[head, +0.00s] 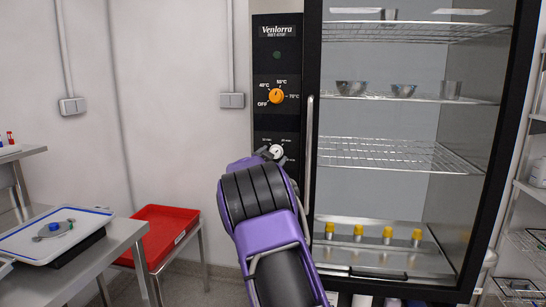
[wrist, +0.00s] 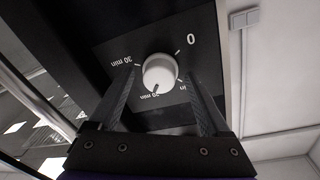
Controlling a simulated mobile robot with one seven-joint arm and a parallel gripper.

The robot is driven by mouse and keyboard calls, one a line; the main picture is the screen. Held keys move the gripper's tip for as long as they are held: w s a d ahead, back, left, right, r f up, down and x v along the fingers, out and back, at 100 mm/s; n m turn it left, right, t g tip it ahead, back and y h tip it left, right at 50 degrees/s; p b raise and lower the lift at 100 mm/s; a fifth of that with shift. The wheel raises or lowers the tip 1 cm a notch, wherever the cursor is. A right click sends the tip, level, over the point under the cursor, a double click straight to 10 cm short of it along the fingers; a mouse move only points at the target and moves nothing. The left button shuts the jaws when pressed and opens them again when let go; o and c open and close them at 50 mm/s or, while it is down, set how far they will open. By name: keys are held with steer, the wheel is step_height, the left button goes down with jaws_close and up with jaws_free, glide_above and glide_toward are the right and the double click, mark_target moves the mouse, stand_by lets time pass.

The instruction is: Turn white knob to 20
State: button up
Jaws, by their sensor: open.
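The white knob (wrist: 161,72) sits on a black dial plate with an upside-down scale in the wrist view. Its dark mark points down in that picture, beside a label that appears to read 20 min. The 0 is at upper right and 30 min at left; the right finger partly covers another label. My gripper (wrist: 157,76) is open, its fingers on either side of the knob with a visible gap. In the head view the white knob (head: 277,151) shows low on the control panel, partly hidden by my gripper (head: 271,154).
An orange knob (head: 276,96) with a temperature scale is above the white knob on the black panel (head: 277,60). A glass-doored cabinet with a vertical handle (head: 308,150) stands right of the panel. A red tray (head: 160,225) and a steel table (head: 75,262) are at left.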

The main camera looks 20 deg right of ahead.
steer(key=b+v, duration=0.1)
steer(key=v, duration=1.6)
steer(key=shift+s+a, duration=0.1)
